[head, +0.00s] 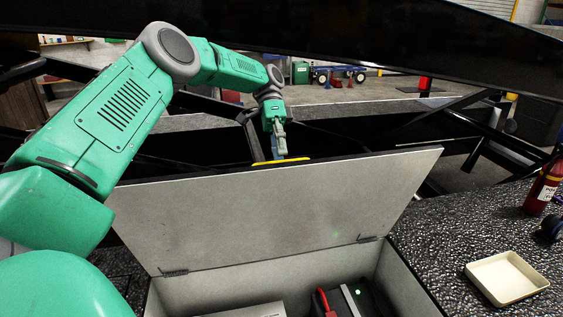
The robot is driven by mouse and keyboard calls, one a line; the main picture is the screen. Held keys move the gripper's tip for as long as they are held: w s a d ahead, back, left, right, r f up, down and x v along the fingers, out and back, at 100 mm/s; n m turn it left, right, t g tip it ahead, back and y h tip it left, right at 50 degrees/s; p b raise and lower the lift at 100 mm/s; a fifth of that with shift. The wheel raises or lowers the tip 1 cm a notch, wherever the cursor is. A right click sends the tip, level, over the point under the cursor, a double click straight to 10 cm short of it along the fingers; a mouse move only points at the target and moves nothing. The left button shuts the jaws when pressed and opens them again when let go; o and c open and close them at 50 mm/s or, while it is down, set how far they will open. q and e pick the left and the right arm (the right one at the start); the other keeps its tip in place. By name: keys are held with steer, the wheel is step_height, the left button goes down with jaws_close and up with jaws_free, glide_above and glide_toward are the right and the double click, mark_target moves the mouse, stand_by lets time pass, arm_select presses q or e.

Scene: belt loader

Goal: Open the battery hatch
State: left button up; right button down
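The battery hatch lid (280,215) is a grey panel standing raised on two hinges at its lower edge, tilted back from the box opening. A yellow handle (281,161) shows at its top edge. My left gripper (281,150) is at that handle, at the far side of the lid's top edge. Its fingers look close together, but the tips are partly hidden, so I cannot tell whether they grip the handle. Below the lid, the open box shows a dark battery (350,300) with a red part and a small green light. My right gripper is not in view.
A cream tray (507,278) lies on the dark speckled surface at right. A red extinguisher-like bottle (543,187) stands at the right edge. Black beams (420,40) cross above and behind the lid. A light grey box (243,310) sits inside the compartment.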

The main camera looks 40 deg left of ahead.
arm_select(q)
step_height(320, 180, up, 7)
stand_by(0.3)
steer(key=shift+a, duration=0.1)
steer(key=shift+a, duration=0.1)
steer(key=shift+f, duration=0.1)
